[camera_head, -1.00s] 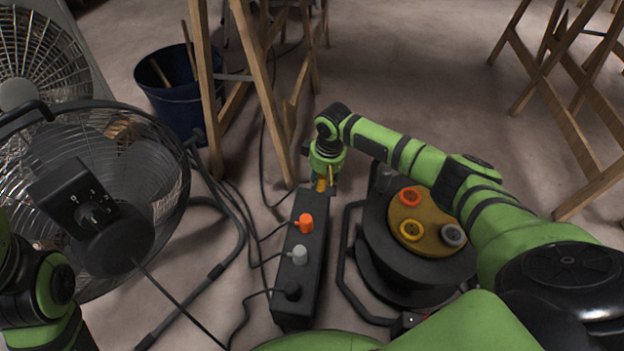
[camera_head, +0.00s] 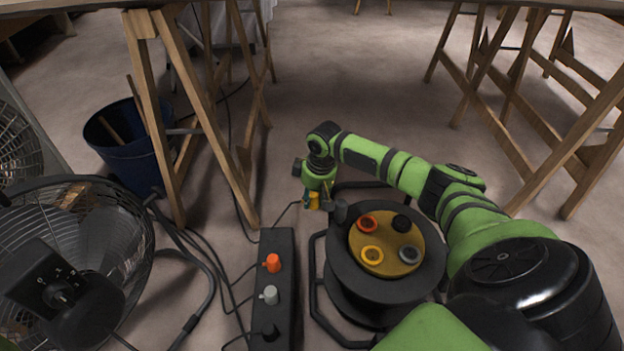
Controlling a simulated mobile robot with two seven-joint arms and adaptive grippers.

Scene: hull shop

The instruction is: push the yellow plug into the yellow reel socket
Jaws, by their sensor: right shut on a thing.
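My right gripper (camera_head: 320,201) is shut on the yellow plug (camera_head: 312,201). It holds the plug off the far end of the black power strip (camera_head: 264,242), just left of the cable reel (camera_head: 340,272). A cable runs from the plug back to the left. The yellow reel socket (camera_head: 371,255) is a yellow ring at the near left of the reel's tan face (camera_head: 387,243). It is uncovered, and the plug is apart from it, farther back and to the left. My left gripper is out of view.
An orange-red socket (camera_head: 367,223), a black socket (camera_head: 401,223) and a grey socket (camera_head: 409,254) share the reel face. Orange (camera_head: 272,263), grey (camera_head: 269,295) and black (camera_head: 269,331) plugs sit in the strip. A fan (camera_head: 100,250), bucket (camera_head: 126,153) and trestle legs (camera_head: 150,110) stand left.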

